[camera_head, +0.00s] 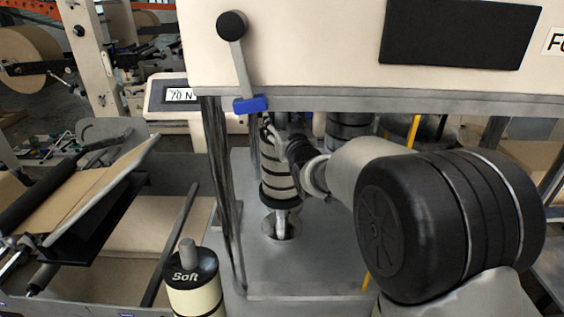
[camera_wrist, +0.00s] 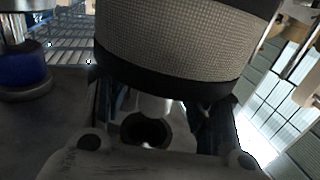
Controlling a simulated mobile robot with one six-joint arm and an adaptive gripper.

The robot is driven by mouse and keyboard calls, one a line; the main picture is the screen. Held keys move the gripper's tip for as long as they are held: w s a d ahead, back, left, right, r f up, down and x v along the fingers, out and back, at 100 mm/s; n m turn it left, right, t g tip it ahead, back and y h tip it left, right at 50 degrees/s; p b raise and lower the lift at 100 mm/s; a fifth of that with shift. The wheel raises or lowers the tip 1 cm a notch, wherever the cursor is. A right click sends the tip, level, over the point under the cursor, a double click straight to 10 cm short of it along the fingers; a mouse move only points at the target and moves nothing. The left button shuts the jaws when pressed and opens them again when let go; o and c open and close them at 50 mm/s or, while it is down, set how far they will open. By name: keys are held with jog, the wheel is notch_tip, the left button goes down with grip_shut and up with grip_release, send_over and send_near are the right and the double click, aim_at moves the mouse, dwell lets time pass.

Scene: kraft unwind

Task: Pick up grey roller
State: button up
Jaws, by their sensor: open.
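A grey roller (camera_wrist: 185,35) with a textured surface and a black end band fills the top of the wrist view. Its pale shaft (camera_wrist: 152,105) shows below the band, between my fingers. In the head view, a pale roller with black bands (camera_head: 272,180) stands upright on the grey machine plate; it appears to be the same one. My gripper (camera_head: 287,150) is open beside it, reaching in from the right. In the wrist view, my gripper (camera_wrist: 158,100) has a dark finger on each side of the shaft. The fingertips are partly hidden under the roller, so contact cannot be told.
A beige machine housing (camera_head: 290,50) hangs over the plate, with metal posts (camera_head: 218,170) at left. A darker roller (camera_head: 348,125) stands behind. A roller marked "Soft" (camera_head: 193,285) stands front left. A blue-banded cylinder (camera_wrist: 25,70) is at left in the wrist view.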

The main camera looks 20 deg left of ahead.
jog(key=shift+w+a, duration=0.15)
jog(key=shift+w, duration=0.05)
jog(key=shift+r, duration=0.1)
grip_shut()
dwell(0.5)
dwell(0.5)
jog(key=shift+r, duration=0.15)
